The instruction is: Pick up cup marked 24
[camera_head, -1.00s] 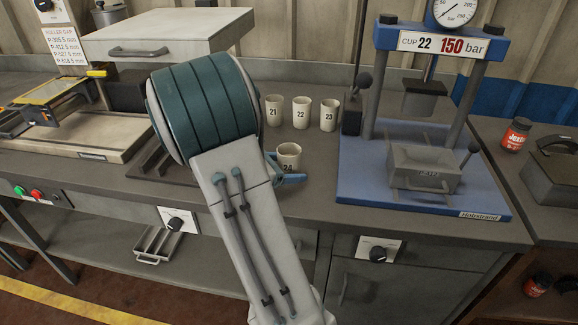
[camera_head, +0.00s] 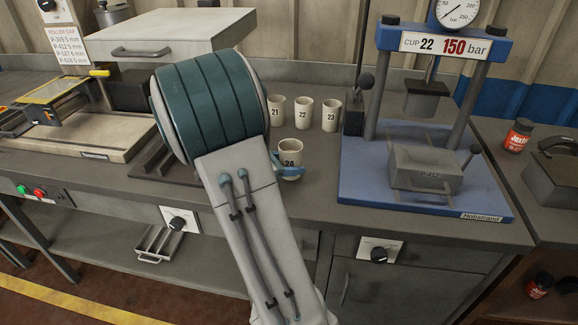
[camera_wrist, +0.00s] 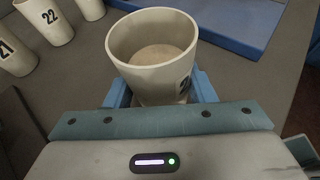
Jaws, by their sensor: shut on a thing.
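The cup marked 24 (camera_head: 290,158) is a cream cup above the bench, in front of the other cups. In the wrist view the cup (camera_wrist: 152,52) stands upright between my blue fingers, open at the top, with pale contents or a pale floor inside. My gripper (camera_head: 287,172) is shut on it, one finger on each side of its lower part. My gripper also shows in the wrist view (camera_wrist: 160,92). My arm hides part of the bench to the left of the cup.
Cups 21 (camera_head: 276,111), 22 (camera_head: 303,113) and 23 (camera_head: 331,115) stand in a row behind. The blue press base (camera_head: 365,190) is to the right, with a grey mould (camera_head: 425,168) on it. Bare bench (camera_head: 300,215) lies in front.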

